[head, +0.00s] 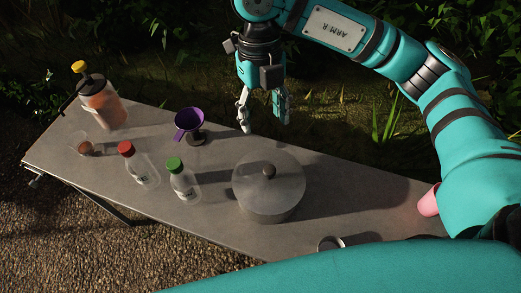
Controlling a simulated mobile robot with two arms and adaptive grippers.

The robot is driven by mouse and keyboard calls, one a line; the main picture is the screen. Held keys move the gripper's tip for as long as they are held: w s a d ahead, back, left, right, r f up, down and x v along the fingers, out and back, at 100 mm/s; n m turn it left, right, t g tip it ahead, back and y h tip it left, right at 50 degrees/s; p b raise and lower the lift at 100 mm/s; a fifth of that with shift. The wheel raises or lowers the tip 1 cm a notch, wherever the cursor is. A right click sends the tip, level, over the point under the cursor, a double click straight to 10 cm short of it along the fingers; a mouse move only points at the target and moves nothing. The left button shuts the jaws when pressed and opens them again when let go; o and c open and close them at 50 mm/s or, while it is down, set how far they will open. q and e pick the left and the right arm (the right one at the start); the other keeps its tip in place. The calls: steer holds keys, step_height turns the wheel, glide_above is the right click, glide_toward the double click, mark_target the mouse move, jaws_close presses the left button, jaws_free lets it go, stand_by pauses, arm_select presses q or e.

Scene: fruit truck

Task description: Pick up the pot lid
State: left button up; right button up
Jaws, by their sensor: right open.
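A round grey pot lid (288,180) with a small dark knob (269,171) on its centre lies on the grey pot (270,216), which stands on the table. My right gripper (264,128) comes in from the top right and points down. Its fingers are apart with nothing between them. In the picture it is just above the far edge of the lid, apart from the knob. How high it is over the table is hard to tell. My left gripper is not in view.
A purple funnel-shaped cup (188,119), a green-capped bottle (184,183), a red-capped bottle (139,165), a small glass (87,148) and a yellow-topped jar (103,103) stand left of the pot. A pink object (429,202) and a metal ring (331,243) are to the right. The grey table (222,226) is bare between.

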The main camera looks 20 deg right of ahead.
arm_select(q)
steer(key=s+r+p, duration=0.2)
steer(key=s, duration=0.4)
arm_select(e)
glide_above(269, 168)
step_height(269, 168, down, 6)
steer(key=shift+w+a+f, duration=0.1)
steer(key=shift+w+f, duration=0.05)
steer(key=shift+f, duration=0.05)
step_height(269, 168, down, 3)
steer(key=shift+f+p, duration=0.15)
steer(key=shift+p, duration=0.35)
steer(key=shift+f, duration=0.75)
steer(key=shift+f+p, duration=0.2)
steer(key=shift+p, duration=0.1)
steer(key=shift+s+f+p, duration=0.2)
steer(key=shift+f+p, duration=0.2)
step_height(269, 168, down, 4)
steer(key=shift+r+p, duration=0.2)
steer(key=shift+p, duration=0.6)
steer(key=shift+s+f, duration=0.1)
steer(key=shift+f, duration=0.2)
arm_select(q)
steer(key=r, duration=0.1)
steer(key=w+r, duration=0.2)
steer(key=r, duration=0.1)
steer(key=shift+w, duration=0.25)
arm_select(e)
jaws_close()
